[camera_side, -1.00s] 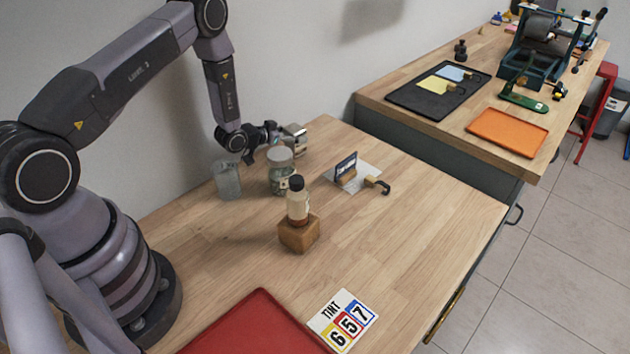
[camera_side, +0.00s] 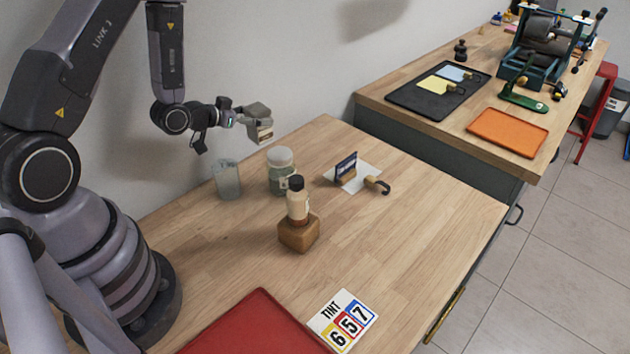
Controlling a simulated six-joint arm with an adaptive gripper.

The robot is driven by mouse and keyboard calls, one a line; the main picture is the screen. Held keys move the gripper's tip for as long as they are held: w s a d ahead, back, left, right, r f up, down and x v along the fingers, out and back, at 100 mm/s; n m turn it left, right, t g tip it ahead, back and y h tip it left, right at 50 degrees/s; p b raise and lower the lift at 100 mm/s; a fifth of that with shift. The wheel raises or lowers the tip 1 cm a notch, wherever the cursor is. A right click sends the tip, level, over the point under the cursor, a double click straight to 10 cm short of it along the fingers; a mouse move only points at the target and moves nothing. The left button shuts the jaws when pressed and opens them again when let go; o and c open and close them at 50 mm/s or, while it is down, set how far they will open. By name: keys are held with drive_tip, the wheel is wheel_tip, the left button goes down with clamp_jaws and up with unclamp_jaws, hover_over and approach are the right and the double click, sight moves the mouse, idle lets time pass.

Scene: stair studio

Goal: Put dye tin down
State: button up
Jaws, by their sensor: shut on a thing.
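My gripper (camera_side: 238,118) is shut on the dye tin (camera_side: 258,117), a small grey metallic tin with a pale label low on its side. The tin is tilted and held in the air near the wall, above and behind the glass jars. It appears clear of the table (camera_side: 390,240). The fingers' exact grip on the tin is too small to make out.
Below the gripper stand a clear glass (camera_side: 228,181) and a lidded jar (camera_side: 281,172). In front is a bottle (camera_side: 298,204) on a wooden block (camera_side: 299,232). A card stand (camera_side: 346,169), brush-like tool (camera_side: 377,184), red tray (camera_side: 255,325) and tint card (camera_side: 342,320) lie around. The table's right is bare.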

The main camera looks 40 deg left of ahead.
drive_tip(key=shift+d+r, duration=0.15)
drive_tip(key=shift+d, duration=0.2)
drive_tip(key=w+d+r+m+h, duration=0.15)
drive_tip(key=w+d, duration=0.25)
drive_tip(key=d, duration=1)
drive_tip(key=w+d+m+h, duration=0.15)
drive_tip(key=w+d, duration=0.25)
drive_tip(key=d, duration=1.1)
drive_tip(key=s+d+f+m+g+h, duration=0.3)
drive_tip(key=s+d+m+g+h, duration=0.15)
drive_tip(key=s, duration=0.45)
drive_tip(key=s+d+f+m+g+h, duration=0.3)
drive_tip(key=s+m+g+h, duration=0.15)
drive_tip(key=s, duration=0.55)
drive_tip(key=shift+t+y, duration=0.4)
drive_tip(key=shift+t, duration=0.1)
drive_tip(key=shift+s+d+f, duration=0.1)
drive_tip(key=shift+f, duration=3.75)
